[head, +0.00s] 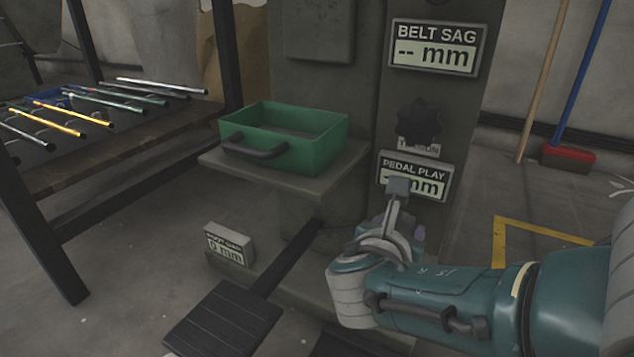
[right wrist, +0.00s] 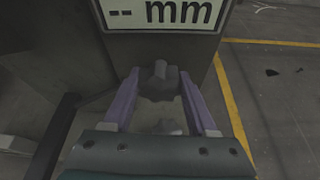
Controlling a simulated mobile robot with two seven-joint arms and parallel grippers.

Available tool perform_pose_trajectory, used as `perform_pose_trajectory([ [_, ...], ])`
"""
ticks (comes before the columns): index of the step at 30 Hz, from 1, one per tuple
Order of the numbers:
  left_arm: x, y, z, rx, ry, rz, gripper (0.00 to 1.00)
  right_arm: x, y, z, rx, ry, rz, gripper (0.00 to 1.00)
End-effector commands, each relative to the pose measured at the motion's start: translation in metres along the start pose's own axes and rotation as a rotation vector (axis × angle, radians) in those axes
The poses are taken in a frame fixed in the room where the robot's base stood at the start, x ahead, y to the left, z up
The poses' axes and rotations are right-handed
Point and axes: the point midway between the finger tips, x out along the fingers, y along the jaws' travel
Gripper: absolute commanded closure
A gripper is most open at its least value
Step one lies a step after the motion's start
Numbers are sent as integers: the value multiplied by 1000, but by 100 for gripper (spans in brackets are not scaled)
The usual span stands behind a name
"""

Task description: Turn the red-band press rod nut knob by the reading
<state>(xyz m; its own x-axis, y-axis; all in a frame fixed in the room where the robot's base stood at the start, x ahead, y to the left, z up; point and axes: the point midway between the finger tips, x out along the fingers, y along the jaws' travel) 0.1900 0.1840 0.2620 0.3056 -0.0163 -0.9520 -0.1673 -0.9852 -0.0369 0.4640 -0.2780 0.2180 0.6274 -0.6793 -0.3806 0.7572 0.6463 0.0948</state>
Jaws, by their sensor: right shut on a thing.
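The press body (head: 330,105) is dark grey; no red band shows on it. My right gripper (head: 418,234) is in front of the press, just below the PEDAL PLAY display (head: 415,174), which reads "-- mm". In the right wrist view, the purple fingers of my right gripper (right wrist: 162,92) are shut around a dark grey knob (right wrist: 160,76) below a display (right wrist: 160,14). My left gripper is not in view.
Above are a black knob (head: 420,122) and the BELT SAG display (head: 436,46), reading "-- mm". A green bin (head: 320,150) sits on a ledge. A small display (head: 229,244) reads "0 mm" near a pedal (head: 222,320). A rod table (head: 100,160) stands left.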

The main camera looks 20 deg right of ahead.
Motion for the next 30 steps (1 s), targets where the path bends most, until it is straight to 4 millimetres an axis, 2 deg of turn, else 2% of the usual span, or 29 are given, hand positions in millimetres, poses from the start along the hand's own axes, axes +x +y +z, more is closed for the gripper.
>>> perform_pose_trajectory([
  [5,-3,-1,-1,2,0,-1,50,0,-1,1,45,-1,19,98],
  [9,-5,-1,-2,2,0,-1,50,0,-2,0,208,0,87,98],
  [15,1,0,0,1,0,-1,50,1,-3,-3,415,0,173,98],
  [26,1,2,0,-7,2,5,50,0,-2,-1,456,2,190,98],
  [27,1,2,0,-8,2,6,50,0,-2,-1,456,2,190,39],
  [30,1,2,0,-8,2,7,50,0,-2,-1,455,1,189,28],
])
